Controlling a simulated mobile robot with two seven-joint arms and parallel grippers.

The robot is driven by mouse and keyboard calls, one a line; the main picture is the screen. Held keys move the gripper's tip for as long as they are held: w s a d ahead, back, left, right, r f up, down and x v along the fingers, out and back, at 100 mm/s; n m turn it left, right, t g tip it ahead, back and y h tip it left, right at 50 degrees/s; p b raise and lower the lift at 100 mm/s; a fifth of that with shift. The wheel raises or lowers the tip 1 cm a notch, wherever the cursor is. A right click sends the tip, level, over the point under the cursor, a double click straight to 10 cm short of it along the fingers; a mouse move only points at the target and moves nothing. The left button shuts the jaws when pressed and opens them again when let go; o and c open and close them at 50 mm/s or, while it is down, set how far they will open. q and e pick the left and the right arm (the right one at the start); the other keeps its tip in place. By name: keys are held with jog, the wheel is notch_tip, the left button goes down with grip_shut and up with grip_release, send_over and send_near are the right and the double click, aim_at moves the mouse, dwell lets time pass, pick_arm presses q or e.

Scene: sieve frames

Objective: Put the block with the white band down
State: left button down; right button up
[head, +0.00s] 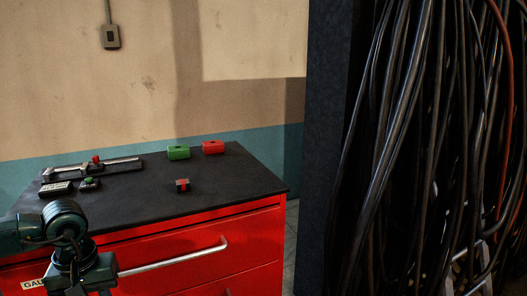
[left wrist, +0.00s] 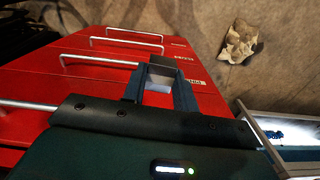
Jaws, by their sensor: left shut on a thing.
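In the left wrist view my left gripper (left wrist: 161,76) is shut on a grey block (left wrist: 164,62). The block has a dark end and a paler part between the fingers; I cannot tell for sure whether the pale part is a white band. The gripper hangs in front of the red drawer fronts, off the cabinet top. In the head view my left arm shows at the lower left, but its fingertips and the block are out of frame. My right gripper is not in view.
The red cabinet has a black top (head: 232,182). On it stand a green block (head: 178,152), a red block (head: 213,147), a dark block with a red band (head: 182,185), and a lever fixture (head: 105,167). A drawer handle (head: 180,258) juts out. Crumpled paper (left wrist: 238,42) lies on the floor.

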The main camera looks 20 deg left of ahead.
pick_arm(q)
jog(key=w+d+m, duration=0.2)
jog(key=d+m, duration=0.1)
jog(key=d, duration=0.8)
jog(key=w+d+m, duration=0.3)
jog(key=d+m, duration=0.1)
jog(key=d, duration=0.7)
jog(key=shift+w, duration=0.25)
